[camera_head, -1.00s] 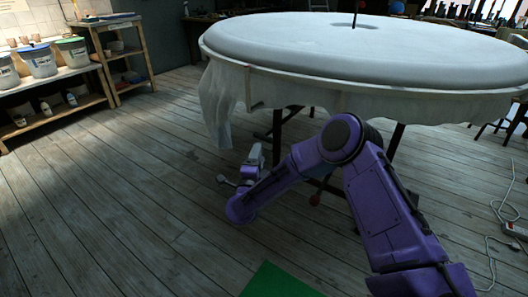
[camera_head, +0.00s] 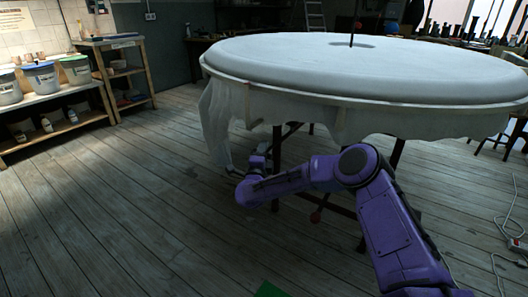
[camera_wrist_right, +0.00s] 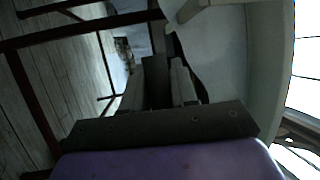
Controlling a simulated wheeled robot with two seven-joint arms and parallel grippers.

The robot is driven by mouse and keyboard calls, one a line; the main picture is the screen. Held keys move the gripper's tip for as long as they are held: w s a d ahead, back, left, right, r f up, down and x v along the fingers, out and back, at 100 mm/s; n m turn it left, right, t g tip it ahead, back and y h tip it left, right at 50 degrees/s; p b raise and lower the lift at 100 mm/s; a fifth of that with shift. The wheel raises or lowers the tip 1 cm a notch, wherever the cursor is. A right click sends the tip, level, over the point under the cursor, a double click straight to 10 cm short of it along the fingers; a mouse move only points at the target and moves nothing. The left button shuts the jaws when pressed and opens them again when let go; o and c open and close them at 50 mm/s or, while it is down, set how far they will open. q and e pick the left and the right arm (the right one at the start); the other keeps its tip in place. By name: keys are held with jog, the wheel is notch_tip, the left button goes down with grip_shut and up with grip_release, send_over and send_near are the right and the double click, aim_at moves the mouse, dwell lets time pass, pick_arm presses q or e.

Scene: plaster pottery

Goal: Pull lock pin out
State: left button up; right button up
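My right gripper (camera_head: 246,165) is low at the left underside of the round table, beside the hanging cloth. In the right wrist view its two pale fingers (camera_wrist_right: 157,82) are apart, with a dark upright part between them; I cannot tell whether that part belongs to the stand. A small red knob (camera_head: 315,217) sits low on the dark stand under the table, right of my gripper and apart from it. A dark rod with a red tip (camera_head: 357,25) stands on the tabletop. I cannot tell which part is the lock pin. My left gripper is out of view.
The large round plaster-covered table (camera_head: 290,62) has a draped cloth (camera_head: 218,122) at its left. Its dark legs (camera_head: 396,153) stand close to my right arm. A shelf with buckets (camera_head: 40,76) is at the far left. The left floor is clear.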

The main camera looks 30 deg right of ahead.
jog(key=shift+f+b, duration=1.45)
jog(key=shift+f, duration=0.85)
grip_shut()
jog(key=o, duration=0.9)
grip_release()
jog(key=shift+f, duration=0.1)
jog(key=p+v, duration=0.2)
jog(key=v, duration=0.8)
jog(key=shift+s+a, duration=0.2)
